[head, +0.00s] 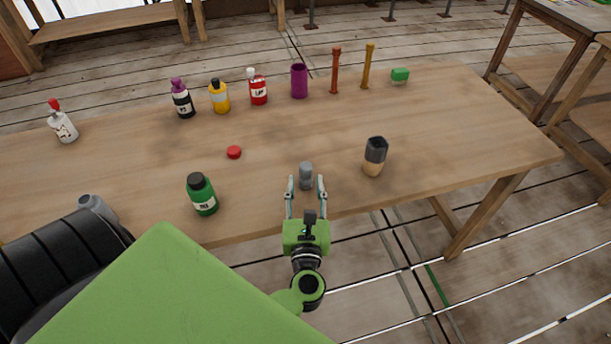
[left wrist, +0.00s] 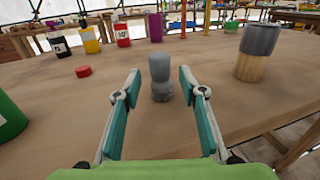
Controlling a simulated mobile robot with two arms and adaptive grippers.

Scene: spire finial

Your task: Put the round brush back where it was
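A thick round piece with a dark grey upper part and a pale wooden lower part (head: 375,157) stands upright near the table's front right; it looks like the round brush. It also shows at the right of the left wrist view (left wrist: 256,52). A small grey waisted piece (head: 306,172) stands on the table left of it; I cannot tell its exact kind. My left gripper (head: 305,184) is open at the front edge, its fingers on either side of the small grey piece with gaps visible in the left wrist view (left wrist: 160,80). My right gripper is not in view.
The wooden table (head: 450,140) holds a green bottle (head: 201,195), a red cap (head: 234,152), several bottles at the back left, a purple cylinder (head: 299,81), two upright sticks (head: 336,72) and a green block (head: 400,75). The right end is clear.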

